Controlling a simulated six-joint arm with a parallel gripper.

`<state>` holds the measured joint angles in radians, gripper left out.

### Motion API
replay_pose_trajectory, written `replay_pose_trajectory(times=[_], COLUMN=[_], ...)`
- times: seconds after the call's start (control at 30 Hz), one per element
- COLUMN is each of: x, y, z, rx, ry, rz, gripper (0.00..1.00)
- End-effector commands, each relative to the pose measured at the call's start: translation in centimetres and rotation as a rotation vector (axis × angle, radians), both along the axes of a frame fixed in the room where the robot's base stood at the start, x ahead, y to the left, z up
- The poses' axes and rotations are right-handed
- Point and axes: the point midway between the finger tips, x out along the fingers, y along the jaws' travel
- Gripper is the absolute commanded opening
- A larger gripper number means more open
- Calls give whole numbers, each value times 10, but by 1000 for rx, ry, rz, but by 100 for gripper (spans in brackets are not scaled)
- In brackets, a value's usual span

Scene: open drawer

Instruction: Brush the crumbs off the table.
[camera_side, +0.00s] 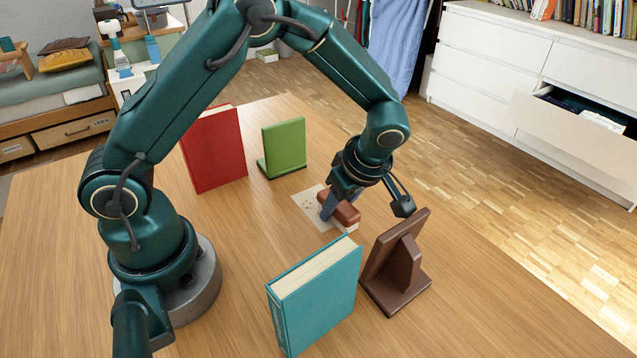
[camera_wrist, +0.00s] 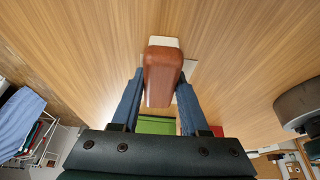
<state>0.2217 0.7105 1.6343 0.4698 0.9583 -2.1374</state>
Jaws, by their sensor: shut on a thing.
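My gripper (camera_side: 336,203) points down over the table and is shut on a brush (camera_side: 346,210) with a reddish-brown back and pale bristles. In the wrist view the brush (camera_wrist: 163,75) sits between the two blue-grey fingers of my gripper (camera_wrist: 160,88), its bristles partly hidden. Small dark crumbs (camera_side: 311,204) lie on a pale square patch (camera_side: 301,197) just left of the brush. The brush is low at the patch's right side; I cannot tell whether its bristles touch the surface. The wooden table (camera_side: 240,255) lies underneath.
A red book (camera_side: 215,150) and a green bookend (camera_side: 284,148) stand behind the patch. A teal book (camera_side: 316,298) and a dark brown bookend (camera_side: 397,265) stand close in front. A white dresser (camera_side: 490,65) has an open drawer (camera_side: 570,135) beyond the table.

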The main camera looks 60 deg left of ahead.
Motion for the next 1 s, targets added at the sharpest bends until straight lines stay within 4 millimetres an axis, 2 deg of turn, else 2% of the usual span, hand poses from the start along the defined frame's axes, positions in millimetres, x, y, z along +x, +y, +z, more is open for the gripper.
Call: replay_pose_trajectory(times=[0.2, 0.57, 1.0], x=[-1, -1, 0], y=[-16, -18, -17], z=[-3, -3, 37], rx=[-3, -5, -3], ry=[3, 4, -3], rz=[-2, 0, -1], gripper=[0, 0, 0])
